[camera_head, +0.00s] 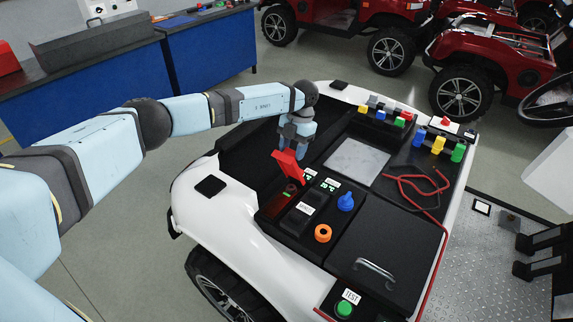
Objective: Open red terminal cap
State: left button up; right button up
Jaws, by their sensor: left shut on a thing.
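The red terminal cap (289,167) is tilted up over the near-left part of the black battery panel, with a terminal (290,190) showing below it. My left gripper (292,149) comes down from above and is shut on the upper edge of the red cap. The gripper partly hides the cap's top, and the fingertips are small in view. My right gripper is not in view.
The white cart (240,238) surrounds the panel. A blue knob (345,201), an orange ring (323,233) and a lid with a metal handle (375,271) are close by. Red cables (415,184) lie to the right. Colored blocks (438,145) stand at the far side.

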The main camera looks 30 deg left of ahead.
pick_arm(q)
jog(key=shift+w+d+f+g+b, duration=0.15)
jog(key=shift+w+d+g+b, duration=0.05)
jog(key=shift+w+g+b, duration=0.6)
jog(key=shift+w+d+f+g+b, duration=0.15)
jog(key=shift+w+g+b, duration=0.4)
jog(key=shift+w+g, duration=0.35)
jog(key=shift+w, duration=0.4)
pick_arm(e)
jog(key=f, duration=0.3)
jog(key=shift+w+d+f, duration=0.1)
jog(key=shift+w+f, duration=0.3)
pick_arm(q)
jog(key=shift+w+d+g+b, duration=0.15)
jog(key=shift+w+g+b, duration=0.15)
jog(key=shift+g+b, duration=0.15)
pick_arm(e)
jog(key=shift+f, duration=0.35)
pick_arm(q)
jog(key=shift+y, duration=0.3)
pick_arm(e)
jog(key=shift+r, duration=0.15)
